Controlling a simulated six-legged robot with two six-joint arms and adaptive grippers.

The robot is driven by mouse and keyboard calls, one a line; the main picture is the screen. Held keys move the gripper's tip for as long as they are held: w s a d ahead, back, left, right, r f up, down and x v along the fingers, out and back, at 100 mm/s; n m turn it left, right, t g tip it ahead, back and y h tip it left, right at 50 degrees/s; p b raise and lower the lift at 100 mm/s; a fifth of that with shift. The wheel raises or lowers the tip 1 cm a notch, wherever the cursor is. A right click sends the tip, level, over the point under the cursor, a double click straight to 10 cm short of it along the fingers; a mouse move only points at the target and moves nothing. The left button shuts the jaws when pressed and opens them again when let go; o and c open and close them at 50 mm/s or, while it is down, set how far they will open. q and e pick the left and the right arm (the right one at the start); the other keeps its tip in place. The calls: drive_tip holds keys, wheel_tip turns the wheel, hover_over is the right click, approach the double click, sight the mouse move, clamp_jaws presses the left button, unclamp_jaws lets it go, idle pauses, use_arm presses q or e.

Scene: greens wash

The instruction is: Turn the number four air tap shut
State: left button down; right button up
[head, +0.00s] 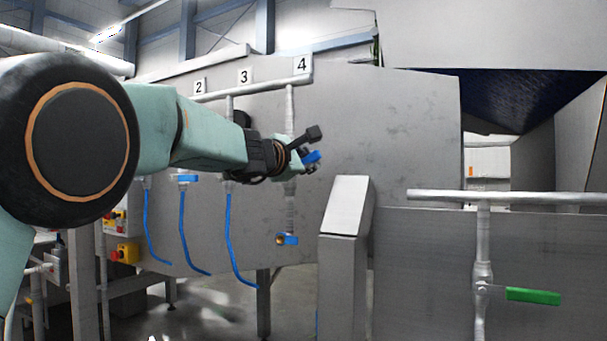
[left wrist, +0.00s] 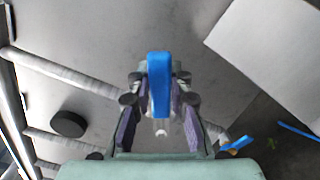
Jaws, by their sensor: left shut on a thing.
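The number four label (head: 302,65) sits above a vertical air pipe (head: 290,105) on the grey steel panel. My left gripper (head: 305,157) is at this pipe, about halfway down, shut on the blue tap handle (head: 312,157). In the left wrist view the blue handle (left wrist: 159,85) lies between the two fingers (left wrist: 158,112). It points at a slant across the pipe (left wrist: 75,75). The tap's body is mostly hidden behind the gripper. My right gripper is not in view.
Labels three (head: 244,77) and two (head: 199,86) mark the neighbouring pipes, with blue hoses (head: 184,235) below. A blue fitting (head: 288,240) sits lower on pipe four. A steel post (head: 343,230) stands to its right. A green-handled valve (head: 532,296) is at the far right.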

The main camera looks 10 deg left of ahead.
use_arm(q)
drive_tip(key=shift+s+d+f+m+b, duration=0.1)
drive_tip(key=shift+d+f+m+b, duration=0.15)
drive_tip(key=shift+f+m+b, duration=1.1)
drive_tip(key=shift+s+d+f+m+b, duration=0.15)
drive_tip(key=shift+f+m+b, duration=0.5)
drive_tip(key=shift+m+b, duration=1.4)
drive_tip(key=shift+d+n+b, duration=0.1)
drive_tip(key=shift+n+b, duration=0.3)
drive_tip(key=shift+b, duration=0.1)
drive_tip(key=c, duration=1.2)
unclamp_jaws()
drive_tip(key=shift+w+f, duration=0.15)
drive_tip(key=v, duration=1.2)
